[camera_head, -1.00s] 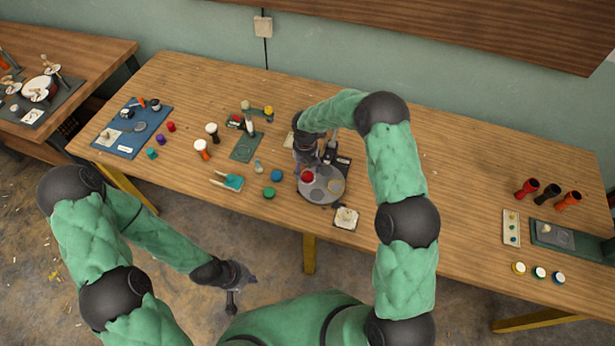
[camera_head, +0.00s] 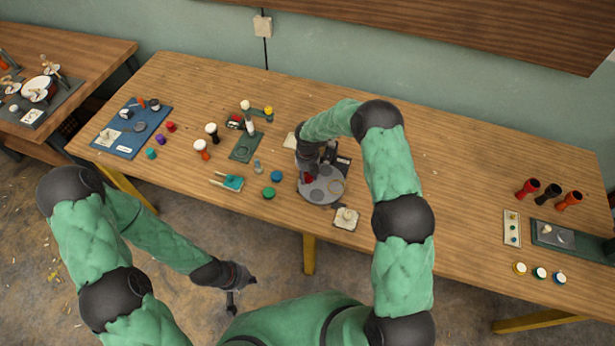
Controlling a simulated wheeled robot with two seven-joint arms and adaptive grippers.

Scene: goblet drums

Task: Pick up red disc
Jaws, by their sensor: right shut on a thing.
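The red disc (camera_head: 308,179) is at the grey round plate (camera_head: 321,197) near the middle of the table, mostly hidden by my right gripper. My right gripper (camera_head: 309,176) reaches down from above and is shut on the red disc. I cannot tell whether the disc is still touching the plate. My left gripper (camera_head: 240,292) is over the floor in front of the table, with its fingers apart and empty.
A green disc (camera_head: 269,192) and a blue disc (camera_head: 277,177) lie left of the plate. A cream square pad (camera_head: 345,218) lies at its front right. Small goblet drums (camera_head: 212,130) stand further left. The table's right middle is clear.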

